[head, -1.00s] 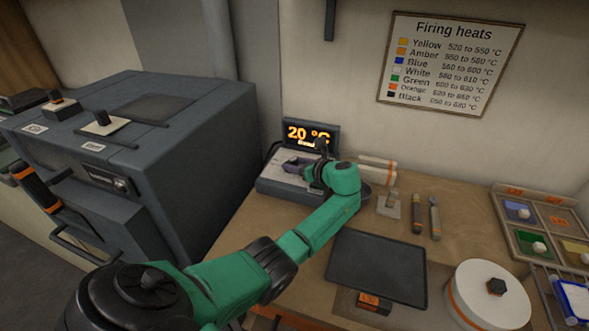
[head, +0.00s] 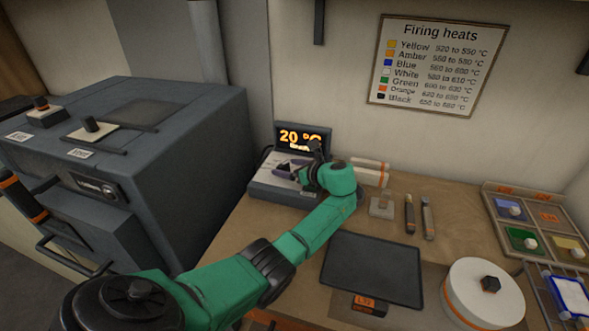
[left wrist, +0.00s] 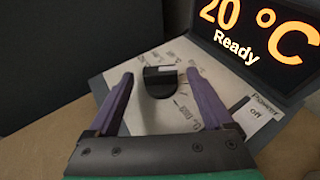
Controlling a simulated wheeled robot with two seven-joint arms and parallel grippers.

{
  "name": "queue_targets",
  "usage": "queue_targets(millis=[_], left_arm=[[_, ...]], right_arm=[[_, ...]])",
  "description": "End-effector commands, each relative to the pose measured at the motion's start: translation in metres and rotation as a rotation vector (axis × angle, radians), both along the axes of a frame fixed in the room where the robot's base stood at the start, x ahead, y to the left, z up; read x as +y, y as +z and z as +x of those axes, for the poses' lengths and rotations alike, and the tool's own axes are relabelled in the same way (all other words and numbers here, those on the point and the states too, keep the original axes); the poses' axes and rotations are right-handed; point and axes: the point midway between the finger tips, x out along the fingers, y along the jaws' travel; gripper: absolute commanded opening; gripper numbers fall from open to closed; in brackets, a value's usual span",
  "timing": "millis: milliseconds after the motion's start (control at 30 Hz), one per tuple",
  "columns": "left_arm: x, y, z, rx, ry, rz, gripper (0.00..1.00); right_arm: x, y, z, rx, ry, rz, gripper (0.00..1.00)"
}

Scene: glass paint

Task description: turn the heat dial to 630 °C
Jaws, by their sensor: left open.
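The heat controller (head: 262,187) stands on the bench beside the kiln, and its display (head: 297,137) reads 20 °C. In the left wrist view the display (left wrist: 262,32) also shows "Ready". The dark heat dial (left wrist: 160,80) sits on the light panel face (left wrist: 150,112), with small marks around it. My left gripper (head: 285,169) is over the panel, and its arm hides part of it in the head view. In the left wrist view the purple fingers of my left gripper (left wrist: 160,88) are open, one on each side of the dial, with gaps visible. My right gripper is not in view.
The kiln (head: 165,140) stands close on the left. A dark tray (head: 372,270), a white round pot (head: 484,300), tools (head: 410,213) and a paint tray (head: 520,190) lie to the right. A "Firing heats" chart (head: 432,65) hangs on the wall.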

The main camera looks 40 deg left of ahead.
Motion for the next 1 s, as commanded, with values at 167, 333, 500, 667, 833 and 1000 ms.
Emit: queue_targets(millis=[167, 333, 500, 667, 833, 1000], left_arm=[[-0.032, 0.011, -0.005, -0.004, -0.005, -0.004, 0.85], [-0.079, 0.029, -0.014, -0.003, -0.005, -0.005, 0.85], [-0.116, 0.046, -0.021, -0.001, -0.004, -0.003, 0.85], [-0.129, 0.054, -0.024, -0.001, -0.001, -0.001, 0.85], [-0.130, 0.054, -0.025, 0.000, 0.000, -0.001, 0.85], [-0.130, 0.054, -0.024, 0.000, -0.001, -0.001, 0.85]], right_arm=[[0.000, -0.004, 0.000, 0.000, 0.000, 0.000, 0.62], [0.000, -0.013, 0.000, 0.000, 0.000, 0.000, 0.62], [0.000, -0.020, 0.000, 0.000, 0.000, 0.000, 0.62], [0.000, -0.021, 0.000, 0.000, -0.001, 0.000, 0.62], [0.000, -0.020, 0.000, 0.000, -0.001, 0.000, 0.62], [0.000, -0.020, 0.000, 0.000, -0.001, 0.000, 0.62]])
